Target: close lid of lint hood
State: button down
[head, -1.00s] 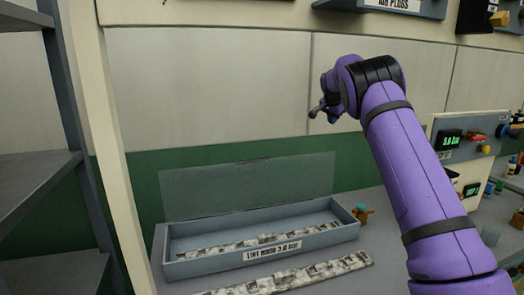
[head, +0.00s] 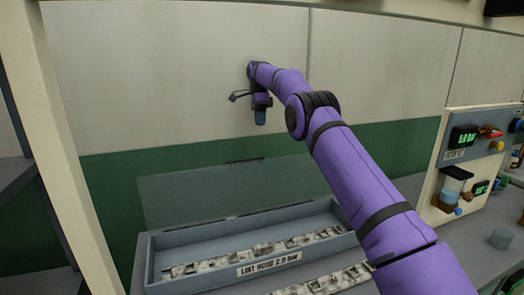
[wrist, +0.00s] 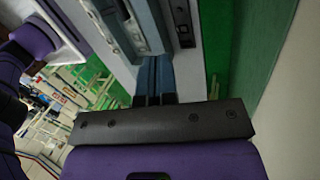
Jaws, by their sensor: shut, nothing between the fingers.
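The lint hood (head: 205,275) is a long grey-blue open box on the counter, with a label on its front and a patterned strip (head: 240,253) lying inside. Its clear lid (head: 230,190) stands raised along the back edge, leaning toward the wall, so the box is open. My gripper (head: 260,118) is shut and empty, pointing down, above the lid's top edge and apart from it in the picture; its depth relative to the lid is hard to judge. In the wrist view the shut fingers (wrist: 155,75) point toward a grey box-like shape, partly cut off.
Another patterned strip (head: 325,280) lies on the counter in front of the hood, partly hidden by my arm. A control panel (head: 470,150) with displays and knobs stands at the right. Shelving (head: 25,210) is at the left edge. The wall above the lid is clear.

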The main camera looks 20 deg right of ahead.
jog(key=s+a+f, duration=0.1)
jog(key=s+f, duration=0.6)
jog(key=f, duration=0.2)
jog(key=shift+a+f, duration=0.15)
jog(key=shift+f, duration=0.05)
dwell(0.3)
dwell(0.4)
